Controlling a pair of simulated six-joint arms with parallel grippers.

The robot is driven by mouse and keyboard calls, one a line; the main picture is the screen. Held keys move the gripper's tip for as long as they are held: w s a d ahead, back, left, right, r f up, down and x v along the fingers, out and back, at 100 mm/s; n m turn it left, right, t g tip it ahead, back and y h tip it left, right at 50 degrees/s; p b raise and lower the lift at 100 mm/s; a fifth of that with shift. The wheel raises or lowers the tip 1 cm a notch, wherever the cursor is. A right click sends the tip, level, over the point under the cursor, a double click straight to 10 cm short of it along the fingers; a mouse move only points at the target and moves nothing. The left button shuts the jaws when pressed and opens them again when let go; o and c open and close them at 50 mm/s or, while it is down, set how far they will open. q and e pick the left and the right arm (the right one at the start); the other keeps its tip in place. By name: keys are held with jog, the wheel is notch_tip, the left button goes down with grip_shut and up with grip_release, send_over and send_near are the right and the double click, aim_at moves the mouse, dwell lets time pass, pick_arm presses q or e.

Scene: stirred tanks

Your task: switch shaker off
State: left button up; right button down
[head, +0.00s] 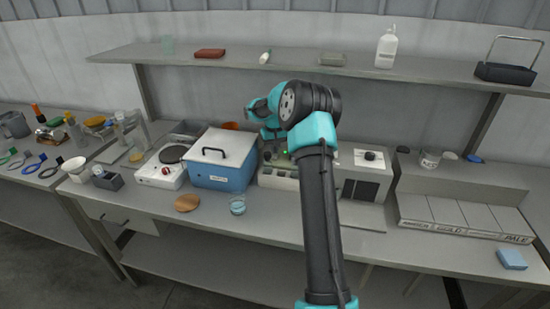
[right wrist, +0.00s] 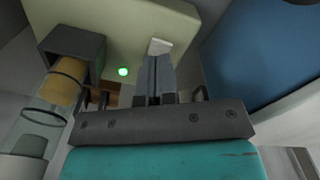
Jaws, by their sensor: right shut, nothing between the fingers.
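The shaker appears to be the cream unit (head: 277,181) beside the blue box; my right arm covers part of it in the head view. Its cream panel (right wrist: 120,25) fills the top of the right wrist view, with a lit green lamp (right wrist: 123,71) on it. A small pale switch-like piece (right wrist: 160,46) is right at the tips of my right gripper (right wrist: 157,60). The gripper is shut and empty, pointing at the panel; I cannot tell whether it touches the piece. In the head view its fingers are hidden behind the wrist. My left gripper is out of view.
The blue box (head: 222,176) with a black handle stands close to the left of the unit. A hotplate (head: 160,174) is further left. An amber-filled vessel (right wrist: 65,85) is close to the fingers.

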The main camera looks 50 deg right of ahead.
aim_at(274, 158)
jog(key=shift+r, duration=2.1)
